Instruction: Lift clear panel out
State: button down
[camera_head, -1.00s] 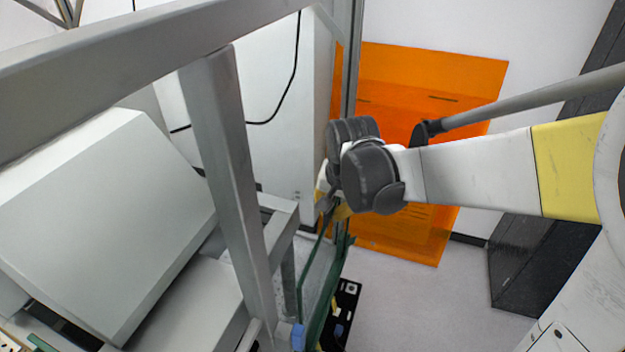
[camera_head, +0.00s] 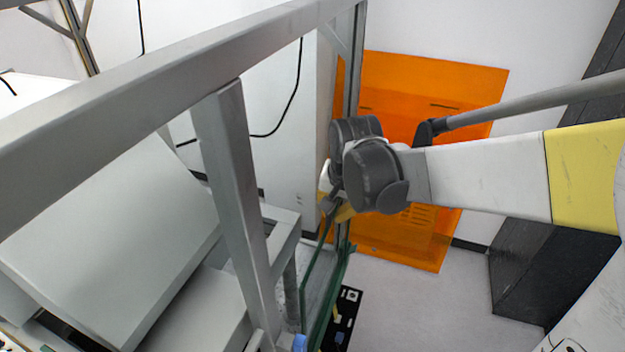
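A clear panel (camera_head: 325,287) with dark green edges stands upright below the middle, seen nearly edge-on beside the grey metal frame. My arm reaches in from the right. My gripper (camera_head: 334,207) is at the panel's top edge, mostly hidden behind my arm's dark wrist joints. A yellowish part shows beside the fingers. I cannot make out whether the fingers touch or grip the panel.
A grey metal frame (camera_head: 232,150) with a long top beam crosses the left side, close to the panel. A large pale grey machine (camera_head: 120,220) stands behind it. A transparent orange sheet (camera_head: 470,100) leans at the back wall. Floor (camera_head: 420,310) at lower right is clear.

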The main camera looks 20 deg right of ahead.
jog(key=shift+r+p, duration=3.5)
jog(key=shift+r, duration=1.65)
